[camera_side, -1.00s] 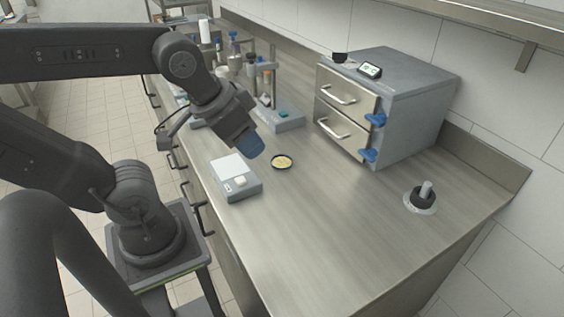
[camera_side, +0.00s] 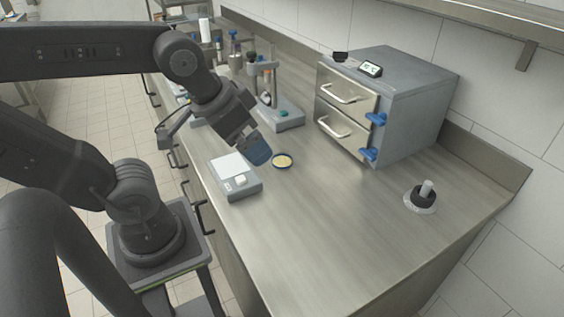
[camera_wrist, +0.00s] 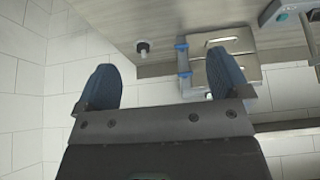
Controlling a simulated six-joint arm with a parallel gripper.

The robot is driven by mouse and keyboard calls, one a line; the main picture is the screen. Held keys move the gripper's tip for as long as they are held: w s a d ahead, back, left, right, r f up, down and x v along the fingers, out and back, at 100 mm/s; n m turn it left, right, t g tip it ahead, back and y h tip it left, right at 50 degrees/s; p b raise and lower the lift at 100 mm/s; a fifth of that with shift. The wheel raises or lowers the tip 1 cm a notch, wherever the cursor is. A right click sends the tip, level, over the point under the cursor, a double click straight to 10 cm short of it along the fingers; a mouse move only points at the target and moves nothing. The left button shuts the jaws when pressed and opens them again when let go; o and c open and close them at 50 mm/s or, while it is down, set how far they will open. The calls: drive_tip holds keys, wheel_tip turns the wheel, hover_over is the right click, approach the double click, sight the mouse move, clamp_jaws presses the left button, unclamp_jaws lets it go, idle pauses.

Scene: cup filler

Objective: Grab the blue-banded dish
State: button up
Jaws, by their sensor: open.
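The blue-banded dish (camera_side: 282,161) is small and round, with a dark blue rim and pale yellow contents. It lies flat on the steel counter, just right of the grey scale. My gripper (camera_side: 260,154) hangs over the counter close to the dish's left side in the side view, with its blue fingers angled down. In the wrist view my gripper (camera_wrist: 165,85) shows its two blue fingers wide apart with nothing between them. The dish does not show in the wrist view.
A grey scale (camera_side: 247,187) with a white plate stands left of the dish. A stand (camera_side: 283,121) is behind it. A two-drawer steel oven (camera_side: 392,105) is to the right, and a black-and-white knob-like item (camera_side: 420,203) sits farther right. The counter's front is clear.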

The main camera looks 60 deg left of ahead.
drive_tip(key=n+g, duration=0.6)
drive_tip(key=n, duration=1.4)
hover_over(281, 158)
wheel_tip(281, 158, down, 11)
wheel_tip(281, 158, down, 8)
drive_tip(key=shift+a+r, duration=0.1)
drive_tip(key=shift+d+f, duration=0.2)
drive_tip(key=shift+f, duration=2.8)
drive_tip(key=c, duration=1)
